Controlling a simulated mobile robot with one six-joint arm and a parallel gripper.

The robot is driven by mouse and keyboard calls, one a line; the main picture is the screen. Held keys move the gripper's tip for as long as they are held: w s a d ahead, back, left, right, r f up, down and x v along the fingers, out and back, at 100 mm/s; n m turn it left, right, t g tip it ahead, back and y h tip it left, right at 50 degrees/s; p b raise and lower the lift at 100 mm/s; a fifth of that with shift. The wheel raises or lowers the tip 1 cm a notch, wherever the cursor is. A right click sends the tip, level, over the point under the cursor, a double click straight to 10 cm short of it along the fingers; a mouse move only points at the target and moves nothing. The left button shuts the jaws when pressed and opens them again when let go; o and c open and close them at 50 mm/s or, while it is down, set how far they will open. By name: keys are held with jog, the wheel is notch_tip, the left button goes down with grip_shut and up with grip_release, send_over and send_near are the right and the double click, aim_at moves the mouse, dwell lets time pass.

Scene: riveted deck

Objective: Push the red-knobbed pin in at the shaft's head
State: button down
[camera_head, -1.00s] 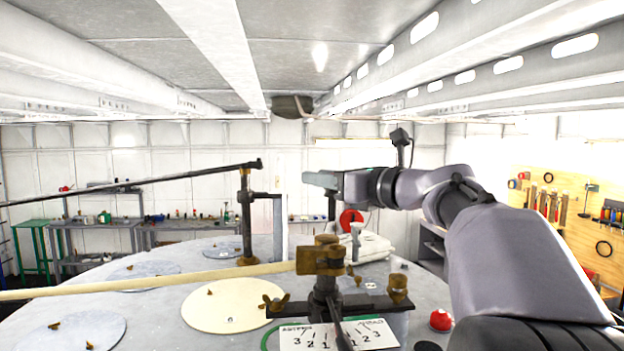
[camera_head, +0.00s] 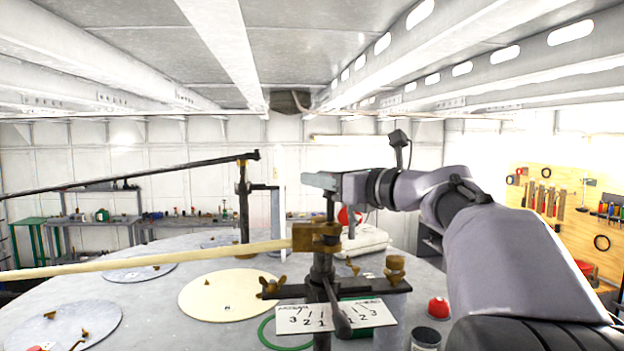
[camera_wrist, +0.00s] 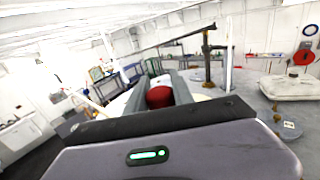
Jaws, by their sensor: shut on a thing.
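The shaft stands upright on the round table with a brass head (camera_head: 318,236) at its top. A pale wooden pole (camera_head: 150,260) runs left from this head. My gripper (camera_head: 322,182) is just above the head, shut on the red knob of the pin. In the wrist view the red knob (camera_wrist: 158,97) shows between the two grey fingers. In the head view the fingers hide the knob. A thin dark rod (camera_head: 330,207), which looks like the pin's stem, hangs below the fingers down to the brass head. I cannot tell how far it is in.
A marked white card (camera_head: 338,316) and a brass-knobbed arm (camera_head: 395,270) sit on the shaft's lower part. A red cap (camera_head: 438,308) and a dark jar (camera_head: 425,338) are on the table at right. A second post (camera_head: 243,210) with a long dark bar stands behind left.

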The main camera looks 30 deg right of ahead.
jog(key=shift+s+f, duration=0.15)
jog(key=shift+f, duration=0.05)
jog(key=shift+f+b, duration=0.25)
jog(key=shift+b, duration=0.1)
jog(key=shift+f+b, duration=1.15)
jog(key=shift+f, duration=0.4)
dwell(0.6)
jog(key=c, duration=1)
grip_release()
jog(key=shift+a, duration=0.1)
jog(key=shift+s, duration=0.1)
